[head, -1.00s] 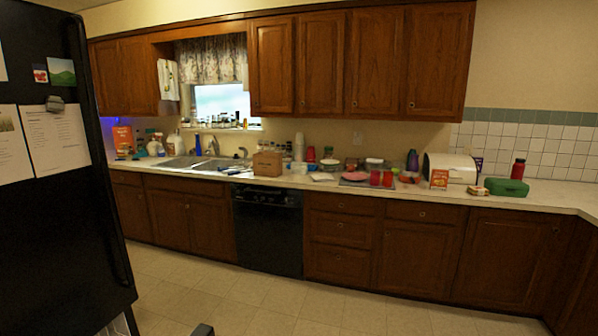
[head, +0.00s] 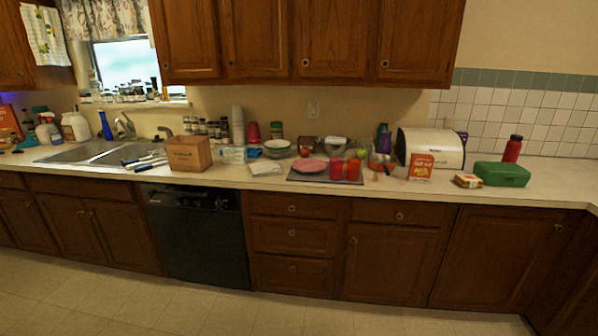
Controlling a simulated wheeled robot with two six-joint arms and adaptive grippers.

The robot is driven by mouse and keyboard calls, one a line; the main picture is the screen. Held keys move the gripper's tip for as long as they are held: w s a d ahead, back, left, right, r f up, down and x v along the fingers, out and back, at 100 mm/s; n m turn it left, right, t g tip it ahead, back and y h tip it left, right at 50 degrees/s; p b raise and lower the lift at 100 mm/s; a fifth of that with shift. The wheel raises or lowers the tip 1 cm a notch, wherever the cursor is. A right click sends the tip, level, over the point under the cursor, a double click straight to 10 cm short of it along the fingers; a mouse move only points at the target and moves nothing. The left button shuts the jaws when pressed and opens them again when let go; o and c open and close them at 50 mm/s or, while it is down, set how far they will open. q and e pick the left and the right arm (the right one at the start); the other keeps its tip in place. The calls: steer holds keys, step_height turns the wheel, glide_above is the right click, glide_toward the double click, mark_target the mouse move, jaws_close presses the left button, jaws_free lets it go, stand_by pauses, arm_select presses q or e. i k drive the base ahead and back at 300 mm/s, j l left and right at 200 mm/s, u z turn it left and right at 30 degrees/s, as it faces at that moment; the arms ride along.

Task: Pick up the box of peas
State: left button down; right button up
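No label can be read clearly enough to tell which box is the box of peas. A pale blue and white box (head: 233,154) sits farther left, next to the brown carton. Neither of my grippers shows in the head view.
The long counter (head: 551,194) is clear along its front right edge. Open floor (head: 300,312) lies in front of the cabinets.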

mark_target(230, 155)
steer(key=i+u, duration=0.2)
steer(key=i, duration=0.5)
steer(key=i+l+u, duration=0.2)
steer(key=i, duration=0.5)
steer(key=i+j+u, duration=0.2)
steer(key=i+u, duration=0.15)
steer(key=i+j+u, duration=0.1)
steer(key=i+u, duration=0.6)
steer(key=i+l, duration=0.05)
steer(key=i, duration=0.05)
